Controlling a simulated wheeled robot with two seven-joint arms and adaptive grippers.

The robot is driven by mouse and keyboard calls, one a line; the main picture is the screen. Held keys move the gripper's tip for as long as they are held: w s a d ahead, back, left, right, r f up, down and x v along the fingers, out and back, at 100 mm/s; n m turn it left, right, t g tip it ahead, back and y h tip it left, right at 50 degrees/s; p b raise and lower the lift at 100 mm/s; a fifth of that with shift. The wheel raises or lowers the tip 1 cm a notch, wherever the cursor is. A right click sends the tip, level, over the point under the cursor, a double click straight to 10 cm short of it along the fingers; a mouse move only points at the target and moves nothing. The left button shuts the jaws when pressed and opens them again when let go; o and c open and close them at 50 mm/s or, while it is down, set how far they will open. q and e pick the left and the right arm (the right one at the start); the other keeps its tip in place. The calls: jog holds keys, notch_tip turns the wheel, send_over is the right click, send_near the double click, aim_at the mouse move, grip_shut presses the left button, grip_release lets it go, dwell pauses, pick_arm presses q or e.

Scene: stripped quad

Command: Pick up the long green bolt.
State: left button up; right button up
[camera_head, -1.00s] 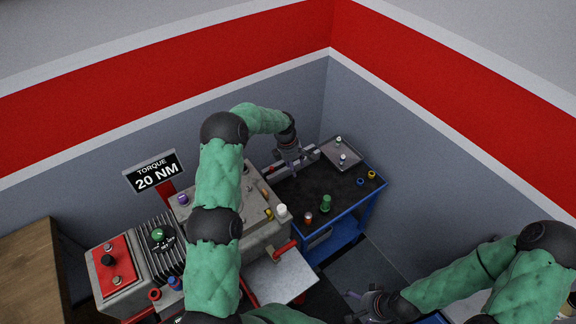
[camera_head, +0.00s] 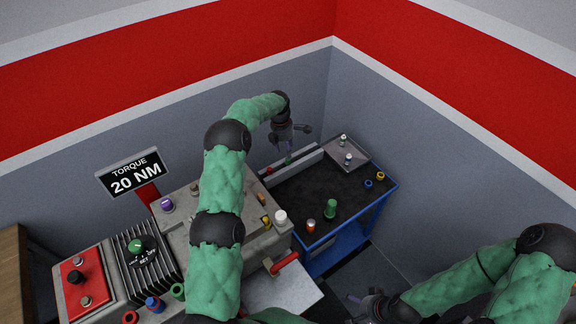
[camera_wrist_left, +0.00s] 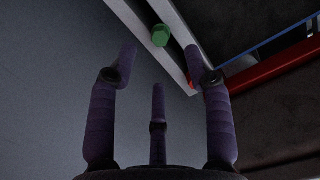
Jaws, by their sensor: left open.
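A green bolt (camera_head: 288,160) shows at the grey rail (camera_head: 293,166) along the back of the cart. In the left wrist view its green hex head (camera_wrist_left: 160,36) sits on the pale rail, beyond the fingertips. My left gripper (camera_head: 288,140) is open and empty, just above this bolt and apart from it. Its purple fingers (camera_wrist_left: 165,65) are spread in the wrist view. The bolt's shank is hidden. Another green piece (camera_head: 331,208) stands upright on the cart's dark top. My right gripper (camera_head: 368,303) is low at the front, its fingers unclear.
A red item (camera_wrist_left: 191,84) is near the green bolt. A grey engine block (camera_head: 190,225) stands left. The wall (camera_head: 250,120) is close behind.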

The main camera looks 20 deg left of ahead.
aim_at(288, 159)
pick_arm(q)
jog(key=f, duration=0.2)
jog(key=f+b, duration=0.1)
jog(key=f, duration=0.3)
jog(key=shift+w+d+f, duration=0.25)
jog(key=shift+w+d, duration=0.05)
grip_shut()
